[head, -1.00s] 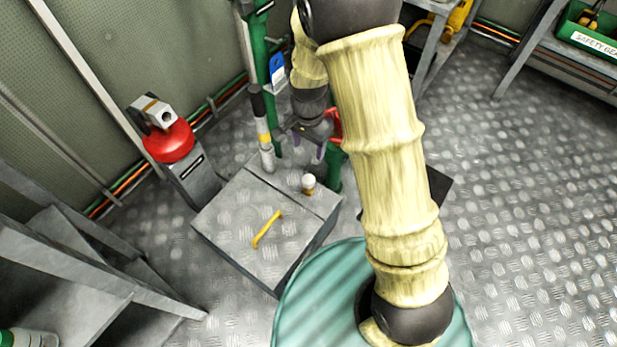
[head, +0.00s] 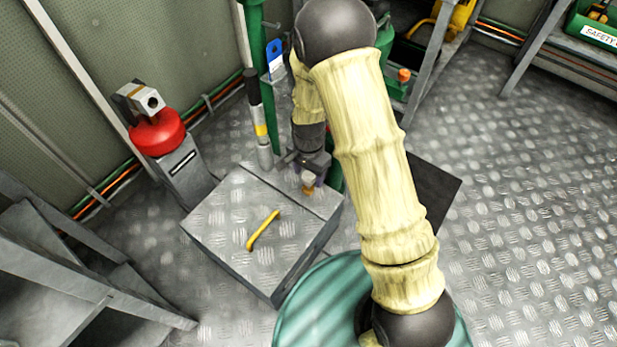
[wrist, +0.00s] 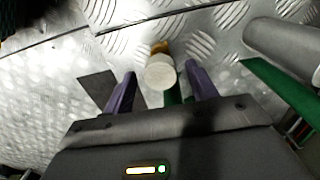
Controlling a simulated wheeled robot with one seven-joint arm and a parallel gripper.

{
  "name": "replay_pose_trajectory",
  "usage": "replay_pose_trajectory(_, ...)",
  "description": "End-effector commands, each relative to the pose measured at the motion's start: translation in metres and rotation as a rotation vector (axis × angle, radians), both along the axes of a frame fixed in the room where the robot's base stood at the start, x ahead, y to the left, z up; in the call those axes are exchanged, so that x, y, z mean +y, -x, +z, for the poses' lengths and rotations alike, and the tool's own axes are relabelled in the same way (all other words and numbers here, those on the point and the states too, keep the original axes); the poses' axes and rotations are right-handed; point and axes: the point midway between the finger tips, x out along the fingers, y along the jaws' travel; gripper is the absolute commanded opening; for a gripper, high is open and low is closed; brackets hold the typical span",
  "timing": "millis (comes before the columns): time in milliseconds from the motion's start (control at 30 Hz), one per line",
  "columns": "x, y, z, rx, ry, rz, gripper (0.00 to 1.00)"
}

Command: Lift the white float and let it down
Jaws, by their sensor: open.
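The white float (head: 308,179) is a small pale cylinder with an amber lower part on the grey checker-plate box (head: 215,228). In the wrist view its round white top (wrist: 160,74) lies between the two purple fingertips, with a gap on each side. My gripper (head: 304,166) is open at the float, coming from the far side of the box. In the head view the gripper partly hides the float, and the fingertips are hard to make out.
A yellow handle (head: 262,230) lies on the box lid. A grey post with a yellow band (head: 260,130) and a green column (head: 254,40) stand close behind. A red-topped unit (head: 158,132) stands left. Open floor (head: 520,200) lies right.

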Motion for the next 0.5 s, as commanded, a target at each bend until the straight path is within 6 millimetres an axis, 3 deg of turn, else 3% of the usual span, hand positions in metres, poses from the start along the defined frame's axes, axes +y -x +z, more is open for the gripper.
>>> replay_pose_trajectory(333,0.0,-0.0003,-0.0042,-0.001,0.0,0.0,0.57)
replay_pose_trajectory(500,0.0,-0.0004,-0.0042,-0.001,0.0,0.0,0.24)
